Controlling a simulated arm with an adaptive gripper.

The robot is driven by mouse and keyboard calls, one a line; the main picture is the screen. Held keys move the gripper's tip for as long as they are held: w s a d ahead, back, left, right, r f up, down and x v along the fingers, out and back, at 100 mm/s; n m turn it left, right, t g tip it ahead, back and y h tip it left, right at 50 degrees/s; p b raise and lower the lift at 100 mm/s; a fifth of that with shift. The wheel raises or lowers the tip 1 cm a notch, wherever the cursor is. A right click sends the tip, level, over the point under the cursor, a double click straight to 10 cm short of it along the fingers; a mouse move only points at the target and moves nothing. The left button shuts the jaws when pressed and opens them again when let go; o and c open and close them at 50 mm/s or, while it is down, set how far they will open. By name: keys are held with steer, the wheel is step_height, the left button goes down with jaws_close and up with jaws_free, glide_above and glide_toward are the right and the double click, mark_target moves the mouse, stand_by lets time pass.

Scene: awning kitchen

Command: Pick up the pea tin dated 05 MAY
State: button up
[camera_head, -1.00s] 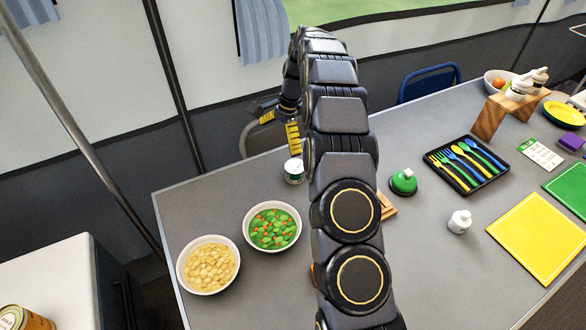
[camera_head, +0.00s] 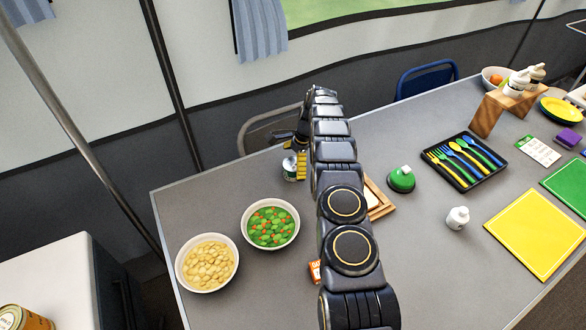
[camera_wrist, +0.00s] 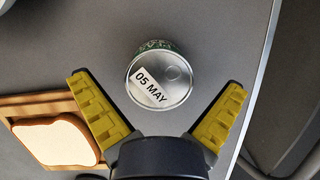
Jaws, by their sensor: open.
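The pea tin (camera_wrist: 165,82) has a silver lid with a white label reading 05 MAY and a green side. In the wrist view it stands upright just ahead of my gripper (camera_wrist: 160,110), centred between the two yellow fingers. The fingers are open and spread to either side of the tin, with no contact visible. In the head view the tin (camera_head: 290,168) stands near the far edge of the table, with my gripper (camera_head: 298,160) right at it. My arm hides part of that spot.
A slice of bread on a wooden board (camera_wrist: 35,104) lies left of my gripper in the wrist view. In the head view, a bowl of peas and carrots (camera_head: 270,223), a bowl of beige food (camera_head: 207,262) and a green bell-shaped item (camera_head: 401,179) stand nearby. The table edge is close.

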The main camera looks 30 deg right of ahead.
steer(key=shift+x, duration=1)
steer(key=c, duration=1.2)
steer(key=shift+o, duration=0.2)
steer(key=shift+r, duration=0.1)
